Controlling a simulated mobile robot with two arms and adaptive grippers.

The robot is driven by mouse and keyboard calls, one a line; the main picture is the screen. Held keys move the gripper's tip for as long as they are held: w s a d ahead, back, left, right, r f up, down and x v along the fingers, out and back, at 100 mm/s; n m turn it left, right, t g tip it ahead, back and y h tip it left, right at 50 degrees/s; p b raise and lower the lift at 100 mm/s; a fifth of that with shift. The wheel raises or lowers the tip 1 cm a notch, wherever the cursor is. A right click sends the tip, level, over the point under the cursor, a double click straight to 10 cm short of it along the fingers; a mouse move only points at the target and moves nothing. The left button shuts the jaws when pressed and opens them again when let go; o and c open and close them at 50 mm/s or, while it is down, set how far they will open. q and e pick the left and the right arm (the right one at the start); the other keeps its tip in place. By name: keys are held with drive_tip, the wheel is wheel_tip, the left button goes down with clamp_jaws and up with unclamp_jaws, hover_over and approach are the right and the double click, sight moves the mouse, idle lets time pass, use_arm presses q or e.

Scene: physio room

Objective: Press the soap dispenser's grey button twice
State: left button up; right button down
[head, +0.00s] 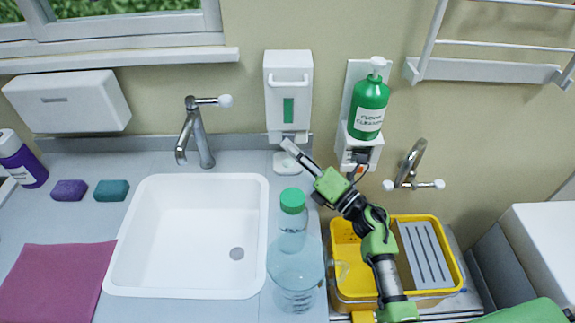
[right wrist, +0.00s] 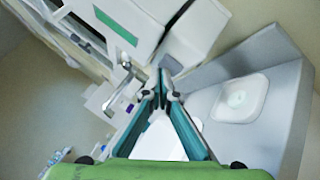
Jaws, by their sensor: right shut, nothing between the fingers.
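The white soap dispenser (head: 289,72) with a green window hangs on the wall right of the sink tap. A grey part, apparently its button, shows at its lower edge, partly hidden behind my gripper. My right gripper (head: 287,146) is shut and empty, its tips just at the dispenser's underside. I cannot tell whether they touch it. In the right wrist view, the shut fingertips (right wrist: 161,76) point towards the dispenser's lower end, and the dispenser (right wrist: 130,22) shows at upper left. My left gripper is not in view.
A white dish (head: 287,166) lies below the dispenser. A green floor cleaner bottle (head: 369,105) sits in a wall holder at right. A clear bottle with green cap (head: 296,270) stands by the white sink (head: 140,215). A yellow tub (head: 447,240) stands lower right.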

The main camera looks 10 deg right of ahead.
drive_tip(key=shift+w, duration=0.25)
idle(0.3)
drive_tip(key=shift+s, duration=0.55)
drive_tip(key=s+a+p, duration=0.1)
drive_tip(key=s, duration=0.5)
drive_tip(key=shift+a, duration=0.2)
